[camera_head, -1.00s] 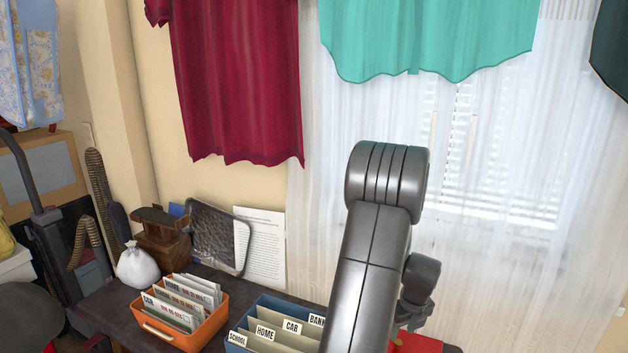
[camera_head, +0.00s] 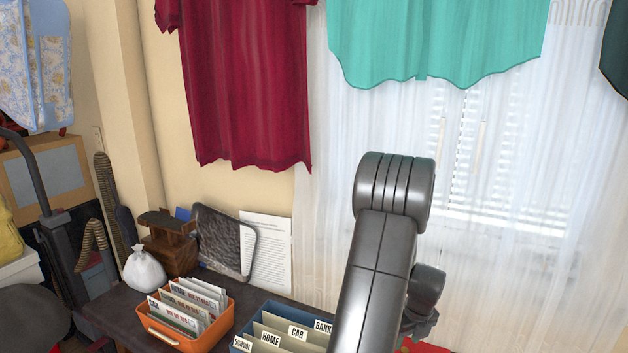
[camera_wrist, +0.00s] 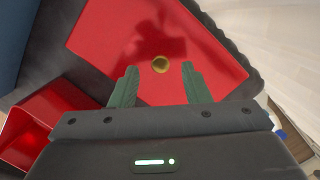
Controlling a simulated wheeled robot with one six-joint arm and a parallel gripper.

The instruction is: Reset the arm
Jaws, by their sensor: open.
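My arm (camera_head: 375,270) rises in the middle of the head view, folded at a grey joint in front of the curtain. My gripper does not show in the head view. In the wrist view my gripper (camera_wrist: 158,85) has its two green fingers spread wide, with nothing held between them. Beyond the fingers is a flat red surface (camera_wrist: 205,60) with a small round brass-coloured spot (camera_wrist: 160,64) on it, seen between the fingertips. I cannot tell how far the fingers are from it.
An orange bin (camera_head: 222,326) with labelled envelopes and a blue box (camera_head: 243,343) with labelled dividers stand on the dark table (camera_head: 110,305). A white sack (camera_head: 143,270) is behind. Shirts hang above. An open red box (camera_wrist: 40,120) shows at left in the wrist view.

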